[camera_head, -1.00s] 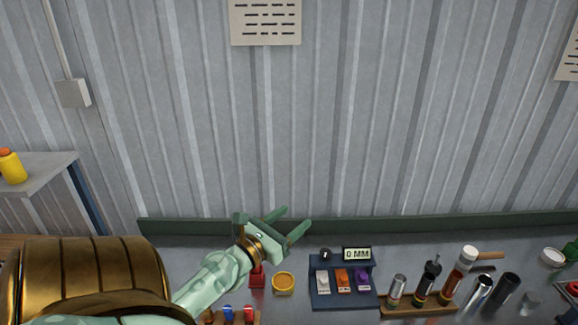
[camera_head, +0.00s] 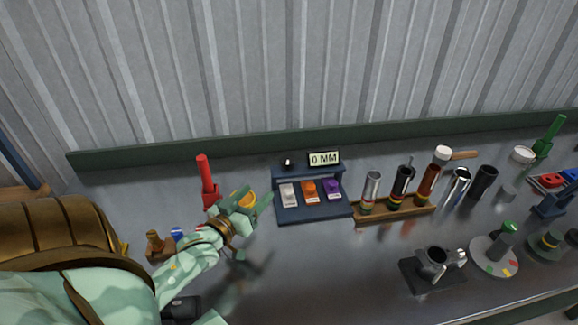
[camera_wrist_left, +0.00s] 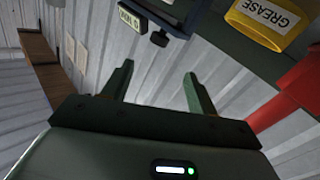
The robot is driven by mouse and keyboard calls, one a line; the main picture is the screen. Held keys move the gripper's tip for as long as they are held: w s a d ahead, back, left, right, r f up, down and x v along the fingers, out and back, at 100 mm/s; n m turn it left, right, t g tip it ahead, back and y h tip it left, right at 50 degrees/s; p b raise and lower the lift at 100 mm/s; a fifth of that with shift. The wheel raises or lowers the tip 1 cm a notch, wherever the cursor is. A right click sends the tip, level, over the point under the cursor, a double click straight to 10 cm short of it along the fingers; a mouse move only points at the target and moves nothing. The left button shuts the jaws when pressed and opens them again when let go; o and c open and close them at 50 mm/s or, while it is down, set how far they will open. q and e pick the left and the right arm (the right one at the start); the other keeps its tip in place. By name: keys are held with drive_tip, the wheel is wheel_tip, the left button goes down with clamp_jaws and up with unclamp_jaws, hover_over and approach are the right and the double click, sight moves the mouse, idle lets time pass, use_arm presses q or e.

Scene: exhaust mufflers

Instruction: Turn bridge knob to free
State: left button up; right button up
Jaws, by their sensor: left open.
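A blue stand (camera_head: 315,216) on the bench carries a small black knob (camera_head: 288,163) at its back left, beside a display reading 0 MM (camera_head: 324,158). I cannot read the knob's setting. Grey, orange and purple blocks (camera_head: 309,190) sit on the stand's front. My left gripper (camera_head: 259,200) is open and empty, left of the stand, in front of a yellow tin (camera_head: 243,198) that it partly hides. In the left wrist view the open fingers (camera_wrist_left: 158,70) point toward a dark knob (camera_wrist_left: 159,39) and the display (camera_wrist_left: 130,18), apart from both. My right gripper is not in view.
A red tool (camera_head: 206,182) stands just left of my left gripper. A wooden rack (camera_head: 395,212) with several cylinders is right of the stand. A dark clamp block (camera_head: 432,268) and a round plate (camera_head: 494,257) lie at front right. The bench in front of the stand is clear.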

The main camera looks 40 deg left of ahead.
sight(284, 165)
use_arm(q)
drive_tip(key=w+a+m+b, duration=0.1)
drive_tip(key=w, duration=0.4)
drive_tip(key=w+a+b, duration=0.1)
drive_tip(key=w, duration=0.4)
drive_tip(key=w+m+b, duration=0.1)
drive_tip(key=w, duration=0.5)
drive_tip(key=shift+a+r+m, duration=0.1)
drive_tip(key=shift+a+m, duration=0.2)
drive_tip(key=shift+a, duration=0.1)
drive_tip(key=c, duration=1)
